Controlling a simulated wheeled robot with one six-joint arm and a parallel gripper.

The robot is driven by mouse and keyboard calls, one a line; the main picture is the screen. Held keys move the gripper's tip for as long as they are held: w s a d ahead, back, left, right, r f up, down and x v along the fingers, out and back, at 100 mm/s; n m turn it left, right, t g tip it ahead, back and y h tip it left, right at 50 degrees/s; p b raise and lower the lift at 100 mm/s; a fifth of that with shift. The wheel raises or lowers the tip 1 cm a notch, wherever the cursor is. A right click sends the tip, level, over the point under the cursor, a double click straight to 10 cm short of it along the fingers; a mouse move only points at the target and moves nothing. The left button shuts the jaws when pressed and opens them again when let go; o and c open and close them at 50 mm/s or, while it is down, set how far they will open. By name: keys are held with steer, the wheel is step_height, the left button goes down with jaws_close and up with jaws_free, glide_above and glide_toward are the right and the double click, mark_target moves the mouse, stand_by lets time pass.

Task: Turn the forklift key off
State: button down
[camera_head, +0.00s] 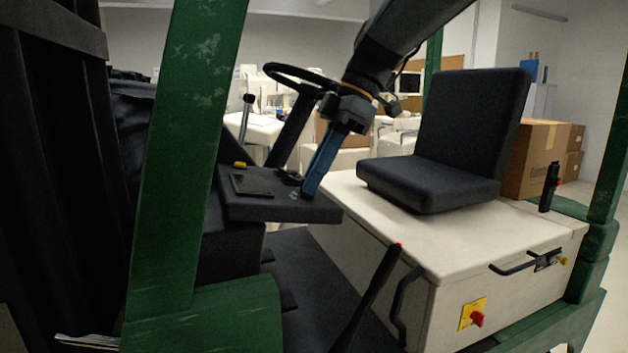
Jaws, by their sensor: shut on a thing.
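My gripper (309,190) comes down from the top with its blue fingers at the right end of the black dash panel (265,205). The fingertips are shut on the forklift key at the panel's top. The key itself is hidden by the fingers, so its turn angle cannot be told. A small dark part (290,177) sits on the panel just left of the fingers.
The steering wheel (290,72) is behind and left of my arm. A black seat (450,140) stands right on the white housing (400,225). A green post (185,150) rises at left. A red-tipped lever (375,290) and a red knob (477,319) are lower right.

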steer(key=shift+n, duration=0.7)
steer(key=c, duration=1.9)
jaws_free()
steer(key=shift+b+v, duration=0.6)
steer(key=shift+v, duration=3.3)
